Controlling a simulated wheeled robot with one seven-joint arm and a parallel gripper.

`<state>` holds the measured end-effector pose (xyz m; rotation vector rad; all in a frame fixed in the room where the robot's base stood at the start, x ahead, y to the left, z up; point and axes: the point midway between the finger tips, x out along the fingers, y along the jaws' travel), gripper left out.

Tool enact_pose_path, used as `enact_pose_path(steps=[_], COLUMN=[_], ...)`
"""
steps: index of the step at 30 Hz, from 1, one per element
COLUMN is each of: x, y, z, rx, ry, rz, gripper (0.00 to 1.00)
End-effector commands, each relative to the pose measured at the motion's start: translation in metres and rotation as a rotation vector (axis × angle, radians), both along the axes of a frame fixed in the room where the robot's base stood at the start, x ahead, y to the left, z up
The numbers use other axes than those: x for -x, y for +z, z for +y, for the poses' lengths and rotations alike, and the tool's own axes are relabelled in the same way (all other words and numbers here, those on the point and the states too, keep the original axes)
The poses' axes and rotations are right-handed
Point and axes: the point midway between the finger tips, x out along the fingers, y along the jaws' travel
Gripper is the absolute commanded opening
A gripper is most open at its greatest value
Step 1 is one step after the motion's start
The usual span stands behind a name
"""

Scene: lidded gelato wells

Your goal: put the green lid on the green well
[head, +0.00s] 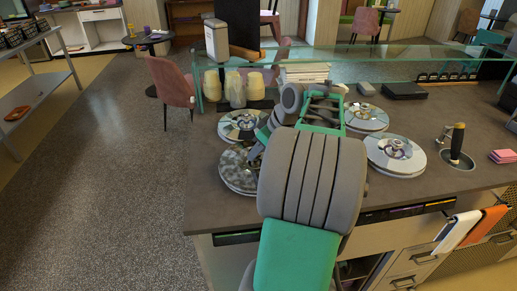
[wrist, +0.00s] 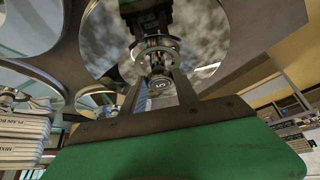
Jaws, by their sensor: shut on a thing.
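My gripper (wrist: 160,95) is shut on the knob of a round, mirror-like metal lid (wrist: 205,45) in the wrist view. In the head view this appears to be the front left lid (head: 236,178), with a mottled shine. My arm hides part of it and most of the gripper. The lid is at or just above the counter; I cannot tell if it touches a well. No green shows on any lid or well, so I cannot tell which are the green ones.
Other shiny round lids lie on the counter (head: 215,205): back left (head: 240,120), back right (head: 366,112) and front right (head: 393,150). A scoop well with a dark handle (head: 457,140) stands at right. A glass shelf (head: 400,58), stacked tubs (head: 213,84) and papers (head: 303,72) are behind.

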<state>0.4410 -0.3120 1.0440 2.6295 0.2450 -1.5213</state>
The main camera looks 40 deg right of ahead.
Motion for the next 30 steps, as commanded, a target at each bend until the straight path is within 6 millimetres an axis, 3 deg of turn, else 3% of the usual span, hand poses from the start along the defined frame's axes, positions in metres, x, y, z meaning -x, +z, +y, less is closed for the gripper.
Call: enact_pose_path(steps=[30], x=[0.000], y=[-0.010], z=[0.000], rx=[0.001], ry=[0.000], rz=[-0.001], gripper=[0.00])
